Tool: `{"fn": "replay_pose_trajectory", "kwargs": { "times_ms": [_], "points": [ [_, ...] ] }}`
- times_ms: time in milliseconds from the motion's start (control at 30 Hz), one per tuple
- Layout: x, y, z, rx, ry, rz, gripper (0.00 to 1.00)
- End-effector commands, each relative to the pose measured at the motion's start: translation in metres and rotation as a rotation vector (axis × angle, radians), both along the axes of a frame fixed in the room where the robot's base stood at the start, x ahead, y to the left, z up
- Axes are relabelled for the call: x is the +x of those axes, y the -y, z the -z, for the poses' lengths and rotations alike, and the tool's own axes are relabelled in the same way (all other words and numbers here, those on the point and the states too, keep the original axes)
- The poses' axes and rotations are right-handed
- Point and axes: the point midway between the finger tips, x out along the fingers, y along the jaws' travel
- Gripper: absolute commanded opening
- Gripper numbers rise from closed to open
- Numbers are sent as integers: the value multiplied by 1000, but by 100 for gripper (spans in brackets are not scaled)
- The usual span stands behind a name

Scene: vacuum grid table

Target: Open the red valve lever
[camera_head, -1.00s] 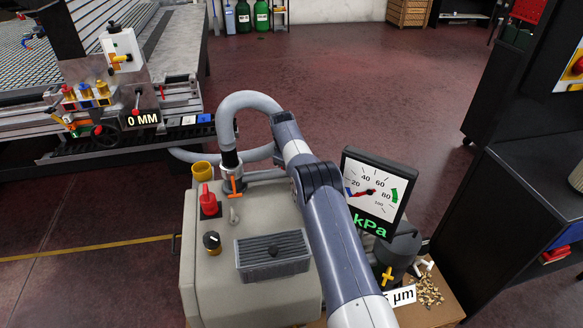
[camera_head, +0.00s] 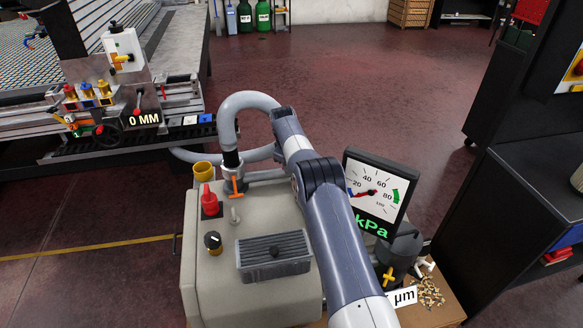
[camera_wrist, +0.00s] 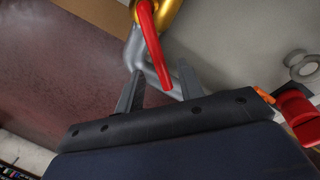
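The red valve lever (camera_wrist: 152,45) is a long red handle on a brass valve body (camera_wrist: 166,12), at the top middle of the wrist view. A silver pipe (camera_wrist: 135,45) runs beside it. My gripper (camera_wrist: 160,70) is open, its two dark fingers apart. The lever's free end appears between the fingers in the picture, with gaps on both sides; I cannot tell its depth relative to them. In the head view my arm hides the gripper, and I cannot make out this lever.
The beige pump box (camera_head: 205,285) carries a red switch (camera_head: 210,203), a black knob (camera_head: 212,241), a grey vent (camera_head: 272,255) and an orange-handled valve (camera_head: 236,184). A gauge (camera_head: 372,190) stands right of my arm. A dark cabinet (camera_head: 530,200) is at the right.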

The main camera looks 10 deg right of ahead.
Motion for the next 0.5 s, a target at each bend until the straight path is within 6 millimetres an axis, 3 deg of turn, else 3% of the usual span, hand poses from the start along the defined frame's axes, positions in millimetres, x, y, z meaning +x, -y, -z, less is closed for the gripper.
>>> {"fn": "replay_pose_trajectory", "kwargs": {
  "times_ms": [300, 500],
  "points": [
    [-9, -9, -64, 0, 4, -1, 36],
    [-12, -11, -84, 1, 2, 0, 36]
  ]
}}
